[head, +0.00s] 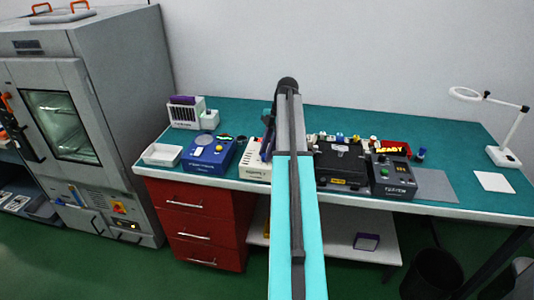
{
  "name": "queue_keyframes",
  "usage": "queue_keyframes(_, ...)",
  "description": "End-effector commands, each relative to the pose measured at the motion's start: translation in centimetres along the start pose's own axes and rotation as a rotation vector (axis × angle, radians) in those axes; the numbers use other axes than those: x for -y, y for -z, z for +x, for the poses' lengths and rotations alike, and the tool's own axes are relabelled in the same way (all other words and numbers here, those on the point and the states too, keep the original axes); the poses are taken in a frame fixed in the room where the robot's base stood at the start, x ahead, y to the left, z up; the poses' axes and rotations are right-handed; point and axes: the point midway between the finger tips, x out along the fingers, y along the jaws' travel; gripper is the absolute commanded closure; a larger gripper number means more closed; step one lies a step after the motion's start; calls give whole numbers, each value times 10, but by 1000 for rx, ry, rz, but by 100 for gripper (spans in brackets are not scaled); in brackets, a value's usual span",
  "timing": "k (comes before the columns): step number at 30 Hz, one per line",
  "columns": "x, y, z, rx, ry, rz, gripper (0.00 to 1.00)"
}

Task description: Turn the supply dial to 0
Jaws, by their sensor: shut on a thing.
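My arm reaches out over the bench and covers the middle of the work area. My gripper (266,146) shows only as a dark piece at the left side of the arm, pointing down over a cream unit (253,173). The fingertips are mostly hidden. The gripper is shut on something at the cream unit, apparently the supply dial. The dial itself is hidden behind the arm and gripper, so its setting cannot be read.
A blue unit (208,153) and a white tray (162,155) stand to the left. A black case (340,164) and a dark control box (392,178) stand to the right. A lamp (503,155) is at the far right. A grey chamber (95,110) borders the bench's left end.

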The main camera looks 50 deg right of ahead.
Motion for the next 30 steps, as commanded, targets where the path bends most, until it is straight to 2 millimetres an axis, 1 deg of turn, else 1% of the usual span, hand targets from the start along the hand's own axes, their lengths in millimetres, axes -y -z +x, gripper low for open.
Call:
queue_keyframes(11,-3,4,-4,15,137,-318,98)
queue_keyframes(21,-4,4,-1,33,248,-596,98)
queue_keyframes(30,-5,4,1,38,314,-752,98)
